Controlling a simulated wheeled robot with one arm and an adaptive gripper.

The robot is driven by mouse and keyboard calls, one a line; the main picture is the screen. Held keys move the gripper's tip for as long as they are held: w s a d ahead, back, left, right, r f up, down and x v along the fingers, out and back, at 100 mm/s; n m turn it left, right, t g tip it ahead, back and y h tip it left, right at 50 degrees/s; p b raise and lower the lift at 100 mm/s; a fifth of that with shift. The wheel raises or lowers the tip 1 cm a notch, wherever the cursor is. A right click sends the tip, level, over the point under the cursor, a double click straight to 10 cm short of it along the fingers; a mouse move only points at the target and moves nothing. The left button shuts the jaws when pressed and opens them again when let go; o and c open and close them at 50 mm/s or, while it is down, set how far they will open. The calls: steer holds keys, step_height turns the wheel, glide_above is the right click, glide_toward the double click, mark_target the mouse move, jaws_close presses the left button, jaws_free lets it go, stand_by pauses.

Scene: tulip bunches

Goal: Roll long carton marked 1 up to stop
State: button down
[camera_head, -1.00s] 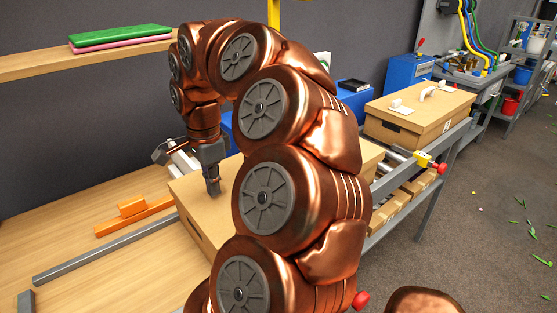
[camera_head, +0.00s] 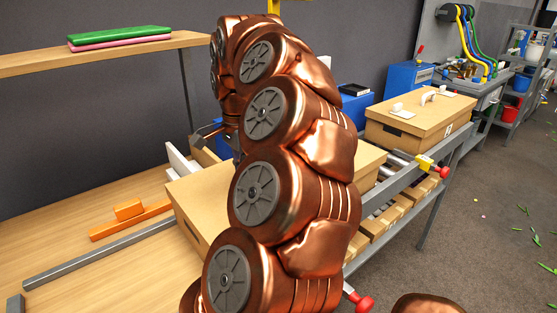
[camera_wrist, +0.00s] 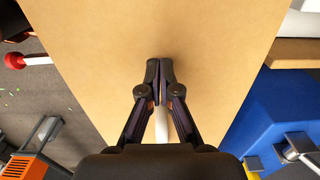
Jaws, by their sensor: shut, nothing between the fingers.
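A long tan carton (camera_head: 190,205) lies on the roller conveyor behind my arm, which hides much of it. In the wrist view a tan carton top (camera_wrist: 100,50) fills the middle, with a white piece at the lower middle between my fingers. My gripper (camera_wrist: 160,68) is shut and empty above that surface; contact cannot be told. In the head view it is mostly hidden by my arm. A second tan carton (camera_head: 415,118) with white fittings on its lid stands farther right; its small label is too small to read. A yellow block with a red knob (camera_head: 432,166) sits on the conveyor's side.
A wooden bench (camera_head: 80,245) with orange blocks (camera_head: 130,218) and a grey bar is at left. A shelf (camera_head: 100,58) is above it. Blue boxes (camera_head: 408,78) stand behind the conveyor. Another red knob (camera_head: 362,302) is at the near side.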

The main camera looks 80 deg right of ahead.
steer(key=shift+s+d, duration=1.1)
steer(key=shift+d, duration=0.3)
steer(key=shift+s+d, duration=1.05)
steer(key=shift+d, duration=0.3)
steer(key=shift+s+d, duration=1.1)
steer(key=shift+d, duration=0.3)
steer(key=shift+s+d+p, duration=0.45)
steer(key=shift+s+d, duration=0.25)
steer(key=shift+d, duration=0.25)
steer(key=shift+s+d+p, duration=0.4)
steer(key=shift+s+d, duration=0.35)
steer(key=shift+d, duration=0.2)
steer(key=shift+s+d+p, duration=0.45)
steer(key=shift+s+d, duration=0.25)
steer(key=shift+d, duration=0.25)
steer(key=shift+s+d+r+p, duration=0.1)
steer(key=shift+s+d+p, duration=0.45)
steer(key=shift+d+p, duration=0.2)
steer(key=shift+s+d+p, duration=0.55)
steer(key=shift+d+p, duration=0.15)
steer(key=shift+s+d+p, duration=0.35)
steer(key=shift+s+d, duration=0.05)
steer(key=shift+d, duration=0.05)
